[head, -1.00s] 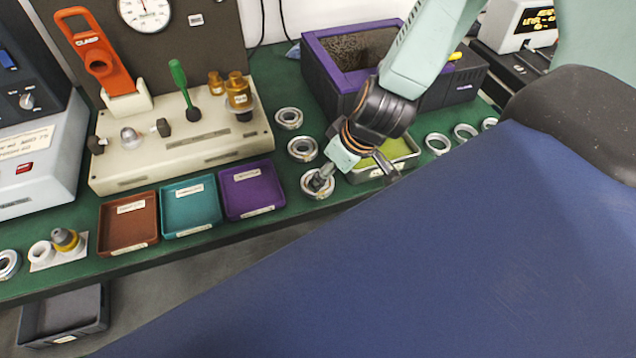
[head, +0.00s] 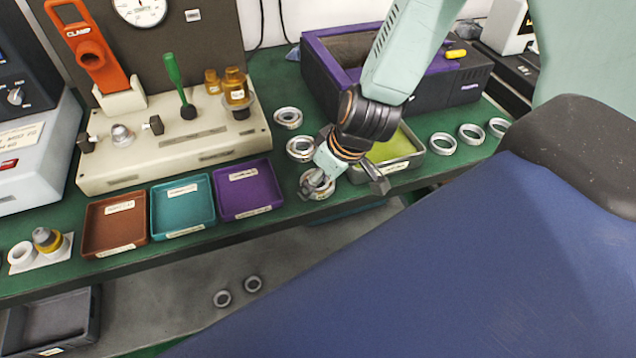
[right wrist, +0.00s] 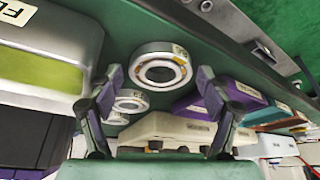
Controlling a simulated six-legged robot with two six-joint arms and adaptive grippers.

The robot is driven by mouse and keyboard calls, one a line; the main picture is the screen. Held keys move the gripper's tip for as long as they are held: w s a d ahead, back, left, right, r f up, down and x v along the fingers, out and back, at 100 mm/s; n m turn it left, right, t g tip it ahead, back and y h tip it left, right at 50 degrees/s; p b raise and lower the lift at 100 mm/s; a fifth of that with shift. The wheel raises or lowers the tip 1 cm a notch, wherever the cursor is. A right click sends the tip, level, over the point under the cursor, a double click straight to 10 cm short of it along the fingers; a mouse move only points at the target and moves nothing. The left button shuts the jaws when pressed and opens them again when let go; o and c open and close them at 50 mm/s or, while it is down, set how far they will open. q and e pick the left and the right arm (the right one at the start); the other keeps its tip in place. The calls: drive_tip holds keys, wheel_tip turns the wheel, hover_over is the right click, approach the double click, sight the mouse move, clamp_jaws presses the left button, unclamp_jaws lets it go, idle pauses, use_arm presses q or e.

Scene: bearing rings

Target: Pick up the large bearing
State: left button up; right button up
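Three silver bearings stand in a column on the green bench: a far one (head: 288,117), a middle one (head: 299,146) and a near one (head: 318,190). The near one is partly hidden by my right gripper (head: 345,187), which is right over it. In the right wrist view this bearing (right wrist: 160,51) lies flat with a small label on its rim. My right gripper's fingers (right wrist: 155,85) are spread, with the bearing seen between and beyond their tips. I cannot tell whether they touch it. My left gripper is not in view.
A metal tray with a yellow-green floor (head: 424,151) stands close right of the gripper. Brown (head: 97,225), teal (head: 164,214) and purple (head: 231,200) trays line the front edge at left. Several plain rings (head: 442,143) lie at right. A purple-rimmed box (head: 318,65) stands behind.

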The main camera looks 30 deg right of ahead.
drive_tip(key=c, duration=1.2)
